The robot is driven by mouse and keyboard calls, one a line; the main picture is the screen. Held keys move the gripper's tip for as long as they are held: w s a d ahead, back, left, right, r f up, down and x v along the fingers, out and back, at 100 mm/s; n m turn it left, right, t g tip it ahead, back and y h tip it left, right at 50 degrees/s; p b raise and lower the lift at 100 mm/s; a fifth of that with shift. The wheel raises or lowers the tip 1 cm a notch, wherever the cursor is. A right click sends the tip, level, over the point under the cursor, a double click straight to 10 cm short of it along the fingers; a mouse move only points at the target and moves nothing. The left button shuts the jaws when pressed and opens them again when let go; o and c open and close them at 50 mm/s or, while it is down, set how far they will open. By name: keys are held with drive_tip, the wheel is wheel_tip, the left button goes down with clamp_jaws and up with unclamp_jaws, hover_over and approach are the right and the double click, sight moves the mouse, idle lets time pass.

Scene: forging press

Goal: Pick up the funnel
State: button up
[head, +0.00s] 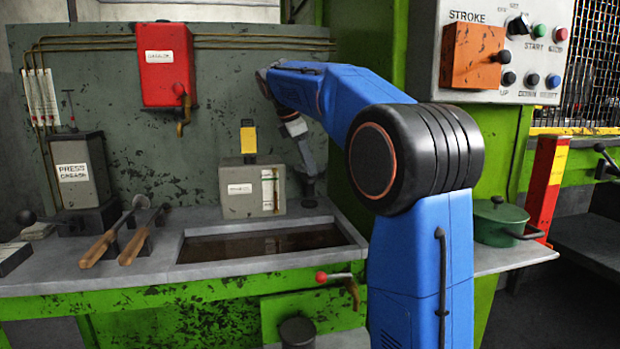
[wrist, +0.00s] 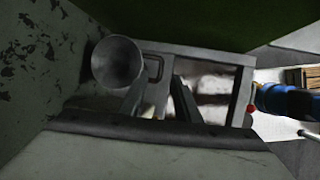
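The funnel (wrist: 117,63) is a grey metal cone with a wide round mouth and a side handle. In the wrist view it stands at the upper left, in the corner between the bench walls, with its mouth toward the camera. My gripper (wrist: 170,92) reaches in from below in that view. Its fingers are apart with nothing seen between them, to the right of and below the funnel. In the head view my gripper (head: 309,172) points down at the back right of the bench. I cannot make out the funnel clearly there, and its spout is hidden.
A sunken trough (head: 178,247) lies in the bench before a grey box (head: 238,200). Two wooden-handled tools (head: 110,238) and a grease press box (head: 82,170) stand left. A red box (head: 166,70) hangs on the wall. A green pot (head: 497,222) stands right.

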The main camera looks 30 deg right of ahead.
sight(315, 178)
drive_tip(key=shift+x, duration=3.3)
clamp_jaws()
